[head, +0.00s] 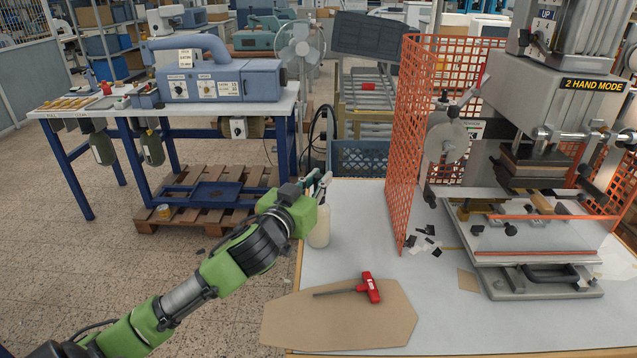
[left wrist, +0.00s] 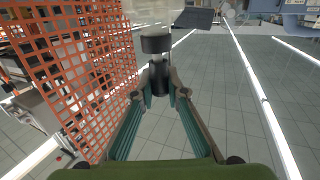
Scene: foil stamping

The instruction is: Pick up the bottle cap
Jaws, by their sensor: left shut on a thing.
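My left gripper (head: 325,181) is at the left edge of the worktable, at the top of a pale bottle (head: 319,228). The bottle stands upright, and its top is hidden behind the gripper. In the left wrist view, my left gripper (left wrist: 161,88) has its fingertips closed around a small dark piece, which I take to be the bottle cap (left wrist: 156,44). A wider dark part of it shows just beyond the tips. I cannot tell whether the cap is clear of the bottle. My right gripper is not in view.
A red-handled hex key (head: 368,288) lies on a brown board (head: 340,322) at the front of the worktable. An orange mesh guard (head: 402,150) and a stamping press (head: 530,240) stand to the right. Dark scraps lie near the guard.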

